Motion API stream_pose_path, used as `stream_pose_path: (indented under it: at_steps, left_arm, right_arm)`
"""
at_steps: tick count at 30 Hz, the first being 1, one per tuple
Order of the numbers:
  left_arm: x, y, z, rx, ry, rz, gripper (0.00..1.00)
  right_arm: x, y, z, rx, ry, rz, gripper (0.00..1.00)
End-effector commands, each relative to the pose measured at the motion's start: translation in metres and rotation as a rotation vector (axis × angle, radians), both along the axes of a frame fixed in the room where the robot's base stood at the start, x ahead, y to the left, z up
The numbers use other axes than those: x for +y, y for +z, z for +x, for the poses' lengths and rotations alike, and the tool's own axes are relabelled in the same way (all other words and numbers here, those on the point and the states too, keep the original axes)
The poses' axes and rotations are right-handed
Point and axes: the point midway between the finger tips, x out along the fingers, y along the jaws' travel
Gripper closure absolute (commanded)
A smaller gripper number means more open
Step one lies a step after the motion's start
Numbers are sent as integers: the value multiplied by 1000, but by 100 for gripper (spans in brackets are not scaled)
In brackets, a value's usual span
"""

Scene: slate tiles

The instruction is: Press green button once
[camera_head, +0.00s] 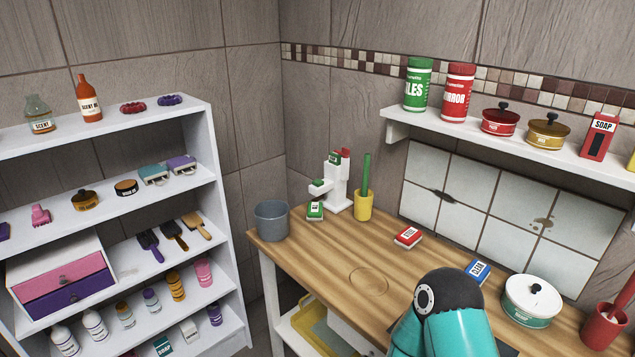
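A white upright machine (342,188) stands at the back left of the wooden counter, near the wall corner. A small green part (333,157) is on its top, with a red part beside it; the green part looks like the button, but it is too small to be sure. A green and white box (315,210) lies on the counter in front of the machine. A teal arm link of mine rises at the bottom middle of the view, well in front of the machine. Neither of my grippers shows.
The wooden counter (325,257) is clear in its middle. A grey bucket (271,221) and a yellow cup (363,206) flank the machine. A red box (407,237), blue box (477,271) and white pot (531,306) lie rightward. A white shelf unit (222,213) stands left.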

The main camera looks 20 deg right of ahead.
Motion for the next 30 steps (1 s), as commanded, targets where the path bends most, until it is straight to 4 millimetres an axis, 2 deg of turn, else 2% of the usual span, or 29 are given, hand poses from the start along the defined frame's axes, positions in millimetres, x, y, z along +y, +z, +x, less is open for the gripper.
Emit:
stream_pose_path:
  at_steps: [1,9,30]
  left_arm:
    - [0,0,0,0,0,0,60]
    - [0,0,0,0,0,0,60]
    - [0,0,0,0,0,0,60]
  right_arm:
    - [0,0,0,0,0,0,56]
    - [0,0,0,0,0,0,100]
    - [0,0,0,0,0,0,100]
